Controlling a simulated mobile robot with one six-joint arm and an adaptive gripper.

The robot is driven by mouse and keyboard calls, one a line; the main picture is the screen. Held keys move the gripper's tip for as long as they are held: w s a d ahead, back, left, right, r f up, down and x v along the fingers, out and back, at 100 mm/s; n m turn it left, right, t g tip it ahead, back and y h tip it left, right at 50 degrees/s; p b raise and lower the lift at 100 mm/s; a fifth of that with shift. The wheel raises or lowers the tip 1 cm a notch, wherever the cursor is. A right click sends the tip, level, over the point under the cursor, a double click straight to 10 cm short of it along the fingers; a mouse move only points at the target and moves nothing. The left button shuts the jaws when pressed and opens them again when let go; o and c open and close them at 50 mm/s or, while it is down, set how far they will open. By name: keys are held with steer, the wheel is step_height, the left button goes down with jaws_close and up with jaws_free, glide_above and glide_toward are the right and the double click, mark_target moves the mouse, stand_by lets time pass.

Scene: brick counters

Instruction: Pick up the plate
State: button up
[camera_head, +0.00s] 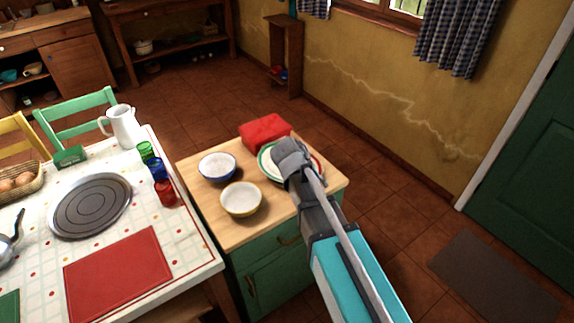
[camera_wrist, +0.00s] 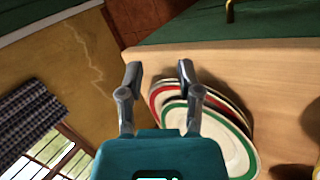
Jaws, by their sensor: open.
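Overlapping pale plates lie on the wooden top of a small green cabinet. One plate (camera_head: 265,159) shows a green rim, and red rim shows at the right of the pile. In the wrist view the plates (camera_wrist: 235,150) show as overlapping ovals with red and green rims, lower right of centre. My gripper (camera_head: 288,153) is over the plates in the head view and hides much of them. In the wrist view my gripper (camera_wrist: 159,72) is open with nothing between its fingers. Its right finger overlaps the plates' near edge in the picture; I cannot tell whether it touches.
A blue-rimmed bowl (camera_head: 217,167) and a yellowish bowl (camera_head: 241,199) stand left of the plates on the wooden top (camera_head: 215,232). A red box-like item (camera_head: 265,131) is behind them. A dining table with a red mat (camera_head: 118,275) and cups stands at left.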

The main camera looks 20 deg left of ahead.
steer(key=s+a+r+n+t, duration=0.1)
steer(key=a+t, duration=0.1)
steer(key=a, duration=0.6)
steer(key=s+a+r+n+t, duration=0.2)
steer(key=a, duration=0.7)
steer(key=s+a+r+n+t+h, duration=0.1)
steer(key=s+a+r+t, duration=0.1)
steer(key=a, duration=0.6)
steer(key=shift+s+a+n, duration=0.15)
steer(key=shift+s+n, duration=0.05)
steer(key=shift+n, duration=0.1)
steer(key=shift+f, duration=0.15)
steer(key=b+x, duration=0.4)
steer(key=x, duration=0.3)
steer(key=shift+f+b, duration=0.2)
steer(key=shift+b, duration=0.2)
steer(key=shift+w+d+f, duration=0.25)
steer(key=shift+w+d, duration=0.15)
steer(key=shift+w, duration=0.15)
steer(key=shift+b+x, duration=1.7)
steer(key=shift+x, duration=0.9)
